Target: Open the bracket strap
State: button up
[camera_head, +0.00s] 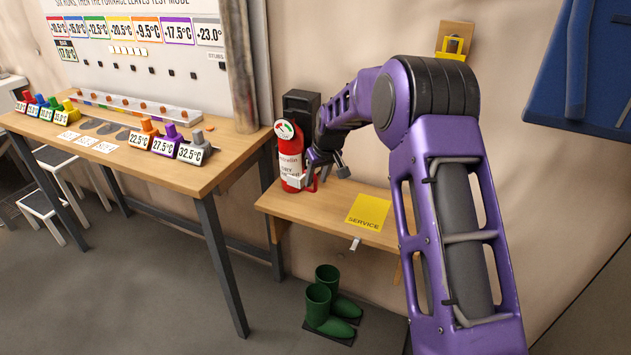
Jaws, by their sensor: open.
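A red fire extinguisher (288,146) with a white label and a round gauge-like disc near its top stands upright on the small wooden bench. It is against a black bracket (303,103) on the wall. The bracket strap cannot be made out clearly; a pale piece low on the extinguisher's front may be part of it, but I cannot tell. My gripper (326,174) is open, just right of the extinguisher's lower half. Its fingers partly cover that side, and I cannot tell whether they touch anything.
The wooden bench (330,211) holds a yellow SERVICE sheet (368,213). Green boots (327,303) stand on the floor below. A long table (120,163) with numbered coloured blocks is at left. A small yellow wall fixture (453,45) and blue cloth (590,70) are at upper right.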

jog(key=p+v, duration=0.1)
jog(key=v, duration=1.4)
jog(key=shift+p, duration=0.3)
jog(key=shift+r, duration=0.15)
